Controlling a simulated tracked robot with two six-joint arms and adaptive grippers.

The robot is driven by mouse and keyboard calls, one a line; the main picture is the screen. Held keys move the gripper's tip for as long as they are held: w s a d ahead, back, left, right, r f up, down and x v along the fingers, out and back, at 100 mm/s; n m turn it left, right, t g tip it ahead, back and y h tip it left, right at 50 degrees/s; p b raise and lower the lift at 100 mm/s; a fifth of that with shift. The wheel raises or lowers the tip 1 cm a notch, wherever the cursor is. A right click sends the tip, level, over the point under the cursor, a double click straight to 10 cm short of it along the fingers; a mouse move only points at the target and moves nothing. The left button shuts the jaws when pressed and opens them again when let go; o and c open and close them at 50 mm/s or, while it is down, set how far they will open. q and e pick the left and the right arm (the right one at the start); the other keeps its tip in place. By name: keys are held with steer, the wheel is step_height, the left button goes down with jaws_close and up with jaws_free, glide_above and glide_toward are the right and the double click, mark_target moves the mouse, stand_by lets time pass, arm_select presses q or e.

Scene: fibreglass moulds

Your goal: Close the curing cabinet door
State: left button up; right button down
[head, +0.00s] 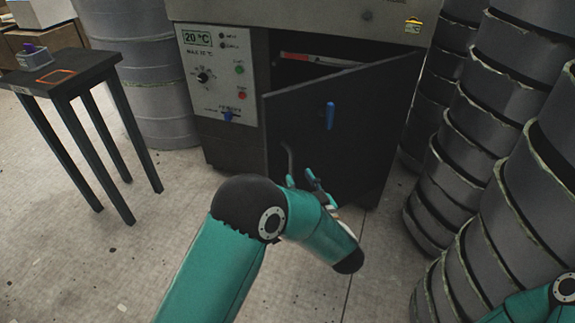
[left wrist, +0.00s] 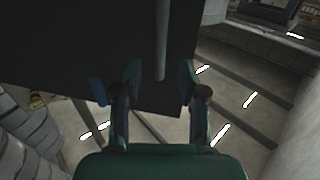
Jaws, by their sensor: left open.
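The curing cabinet (head: 238,150) stands at the back centre of the head view. Its dark door (head: 365,125) is part open, with a dark gap above its top edge. A blue latch (head: 330,115) is on the door face, and a thin grey bar handle (head: 288,158) is near its left edge. My left gripper (head: 303,181) is open at the lower part of the door. In the left wrist view, the bar (left wrist: 160,42) lies between the spread fingers (left wrist: 160,82), apparently touching neither. My right gripper is out of view; only part of that arm shows at bottom right.
A small dark table (head: 62,72) with a grey-and-purple object stands at left. A grey drum (head: 150,75) is behind it. Tall stacks of grey ringed drums (head: 470,150) crowd the right side near the door. The floor at front left is clear.

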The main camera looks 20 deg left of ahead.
mark_target(293, 167)
arm_select(q)
steer(key=x, duration=0.6)
steer(key=shift+w+a+b, duration=0.2)
steer(key=shift+w+b, duration=0.05)
steer(key=shift+b, duration=0.05)
jaws_close()
